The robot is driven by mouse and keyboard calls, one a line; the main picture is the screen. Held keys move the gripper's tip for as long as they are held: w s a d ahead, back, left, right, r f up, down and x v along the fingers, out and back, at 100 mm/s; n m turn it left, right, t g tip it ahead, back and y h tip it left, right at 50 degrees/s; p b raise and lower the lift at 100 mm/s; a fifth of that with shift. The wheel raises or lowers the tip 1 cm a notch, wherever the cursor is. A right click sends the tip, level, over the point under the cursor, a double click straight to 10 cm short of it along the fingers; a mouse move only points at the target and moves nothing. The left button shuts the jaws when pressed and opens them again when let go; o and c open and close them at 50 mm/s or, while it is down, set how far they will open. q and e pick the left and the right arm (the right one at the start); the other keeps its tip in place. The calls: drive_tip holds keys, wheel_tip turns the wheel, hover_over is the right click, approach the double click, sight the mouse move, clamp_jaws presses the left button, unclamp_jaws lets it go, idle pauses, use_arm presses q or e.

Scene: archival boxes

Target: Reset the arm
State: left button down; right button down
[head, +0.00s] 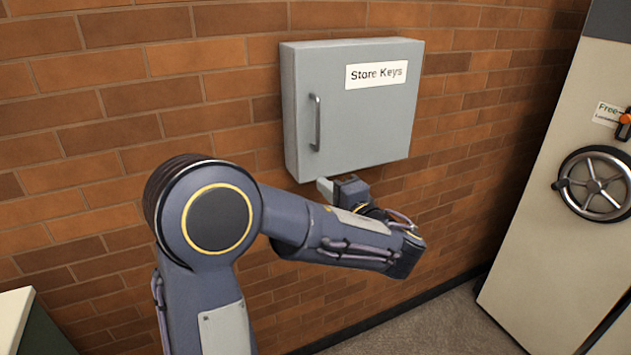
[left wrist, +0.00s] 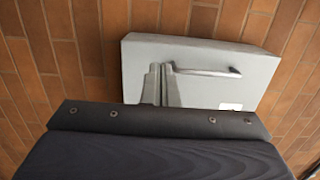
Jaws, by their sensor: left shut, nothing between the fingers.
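My left arm comes in from the left in the head view, bent at the elbow. Its gripper (head: 325,186) is at the lower edge of a grey wall cabinet (head: 365,125) labelled "Store Keys", below the cabinet's handle (head: 316,122). The arm hides part of the gripper. In the left wrist view the two fingers (left wrist: 160,70) are together and empty. They appear in front of the cabinet (left wrist: 255,65), beside one end of the handle (left wrist: 207,71). I cannot tell whether they touch it. The cabinet door looks closed. My right gripper is not in view.
A brick wall (head: 110,130) stands behind the cabinet. A cream cabinet (head: 545,250) with a handwheel (head: 594,183) and an orange lever stands at the right. A pale-topped piece of furniture (head: 14,315) shows at the lower left. Some floor (head: 445,325) at lower right is clear.

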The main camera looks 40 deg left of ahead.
use_arm(q)
drive_tip(key=s+d+f+n+g+h+p, duration=0.1)
drive_tip(key=s+f+g+h, duration=0.2)
drive_tip(key=s+f+h, duration=0.5)
drive_tip(key=s+d+f+n+g+h+p, duration=0.1)
drive_tip(key=s+f+n+g+h, duration=0.15)
drive_tip(key=s, duration=0.85)
drive_tip(key=s+d+n+t+h+p, duration=0.1)
drive_tip(key=s+d+t+h, duration=0.3)
drive_tip(key=d+h, duration=0.6)
drive_tip(key=d+n, duration=0.1)
drive_tip(key=d, duration=0.2)
drive_tip(key=shift+s+r, duration=0.15)
drive_tip(key=shift+r, duration=0.1)
drive_tip(key=shift+n+t, duration=0.25)
